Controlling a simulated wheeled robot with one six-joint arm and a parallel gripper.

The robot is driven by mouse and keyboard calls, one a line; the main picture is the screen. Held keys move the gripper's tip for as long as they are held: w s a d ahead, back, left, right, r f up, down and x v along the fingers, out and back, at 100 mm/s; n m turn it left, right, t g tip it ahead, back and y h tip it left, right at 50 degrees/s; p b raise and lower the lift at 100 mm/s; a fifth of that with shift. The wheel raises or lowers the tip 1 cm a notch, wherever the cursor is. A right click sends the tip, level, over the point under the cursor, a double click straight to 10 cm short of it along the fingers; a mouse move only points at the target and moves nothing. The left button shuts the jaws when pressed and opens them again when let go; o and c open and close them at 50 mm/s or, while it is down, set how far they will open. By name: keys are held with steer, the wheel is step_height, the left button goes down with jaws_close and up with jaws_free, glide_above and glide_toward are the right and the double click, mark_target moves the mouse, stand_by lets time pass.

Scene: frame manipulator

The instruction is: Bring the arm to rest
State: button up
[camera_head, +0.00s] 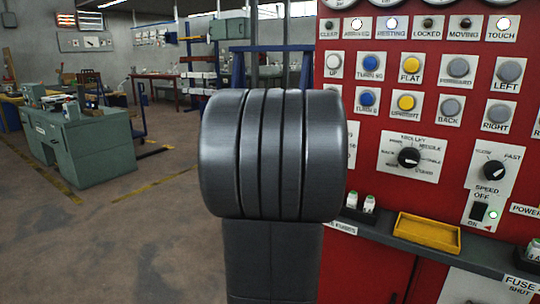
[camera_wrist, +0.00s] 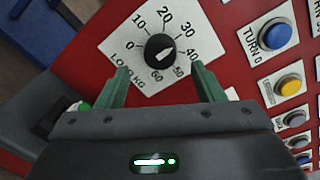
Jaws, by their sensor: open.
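My gripper (camera_wrist: 161,72) shows in the wrist view with its two green fingers apart and nothing between them. A black load knob (camera_wrist: 160,50) on a white dial plate lies beyond the fingertips, between them in the picture. I cannot tell the distance. In the head view my arm's dark link fills the middle and hides part of the red panel; the gripper is not seen there. The resting lamp (camera_head: 392,23) looks lit bluish white. The touch lamp (camera_head: 504,23) is lit, and the moving lamp (camera_head: 466,22) is dark.
The red panel (camera_head: 380,115) carries several buttons, a trolley knob (camera_head: 408,157) and a speed knob (camera_head: 493,171). A yellow tray (camera_head: 428,231) and fuses (camera_head: 368,203) sit on its ledge. Blue and yellow buttons are right of the fingers in the wrist view. Open floor (camera_head: 150,240) lies left.

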steer(key=x, duration=0.4)
steer(key=shift+w+d, duration=0.2)
steer(key=shift+w, duration=0.15)
steer(key=p+v, duration=0.1)
steer(key=v, duration=1.3)
steer(key=w+d+n+p, duration=0.3)
steer(key=w+n+p, duration=0.3)
steer(key=n, duration=0.4)
steer(key=w+d+n+h+p, duration=0.1)
steer(key=w+d+n+p, duration=0.3)
steer(key=n, duration=0.6)
steer(key=w+p, duration=0.2)
steer(key=p, duration=0.1)
steer(key=shift+f+g+p, duration=0.2)
steer(key=shift+g+p, duration=0.1)
